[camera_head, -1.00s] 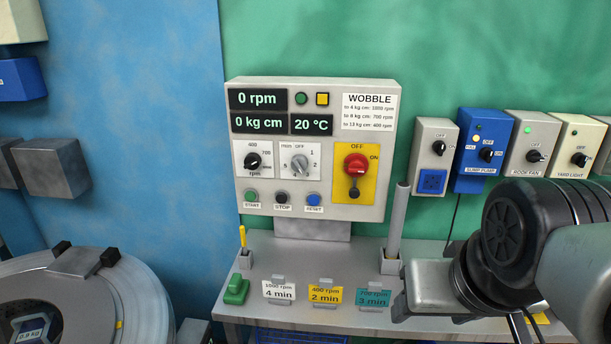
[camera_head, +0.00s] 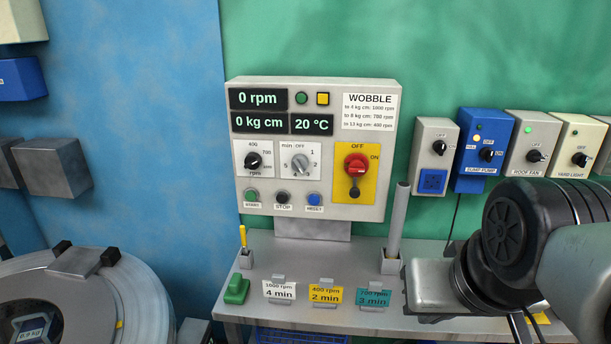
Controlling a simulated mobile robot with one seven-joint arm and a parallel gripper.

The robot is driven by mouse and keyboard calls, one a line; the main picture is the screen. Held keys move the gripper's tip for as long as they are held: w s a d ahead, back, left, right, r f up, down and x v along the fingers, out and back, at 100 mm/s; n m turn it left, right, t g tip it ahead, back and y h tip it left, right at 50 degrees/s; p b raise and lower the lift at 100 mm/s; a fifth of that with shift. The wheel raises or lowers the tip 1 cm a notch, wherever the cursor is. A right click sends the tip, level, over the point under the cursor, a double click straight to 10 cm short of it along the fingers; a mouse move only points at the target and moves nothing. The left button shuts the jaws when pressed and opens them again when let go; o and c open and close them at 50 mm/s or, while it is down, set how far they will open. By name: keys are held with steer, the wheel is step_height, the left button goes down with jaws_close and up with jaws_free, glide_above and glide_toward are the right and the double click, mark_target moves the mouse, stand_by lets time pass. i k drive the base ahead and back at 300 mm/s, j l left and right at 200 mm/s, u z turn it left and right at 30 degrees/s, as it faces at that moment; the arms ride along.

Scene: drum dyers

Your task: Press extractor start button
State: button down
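The extractor control panel (camera_head: 315,215) is a light grey box on the green wall. Its green START button (camera_head: 252,195) is at the lower left, above a START label. The dark STOP button (camera_head: 283,197) and blue RESET button (camera_head: 313,199) are to its right. The displays (camera_head: 258,99) read 0 rpm, 0 kg cm and 20 °C. A large red switch (camera_head: 356,165) sits on a yellow plate marked OFF and ON. My arm is at the right, apart from the START button. My gripper's fingers do not show.
A grey shelf (camera_head: 290,255) below holds a green block (camera_head: 237,289), several speed cards and an upright grey tube (camera_head: 397,220). A drum (camera_head: 140,290) stands at lower left. Wall switch boxes (camera_head: 483,150) are at the right. The space before the START button looks clear.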

mark_target(249, 196)
steer(key=u, duration=2.1)
steer(key=i+l, duration=0.1)
steer(key=l, duration=0.25)
steer(key=i+l+u, duration=0.1)
steer(key=l, duration=0.25)
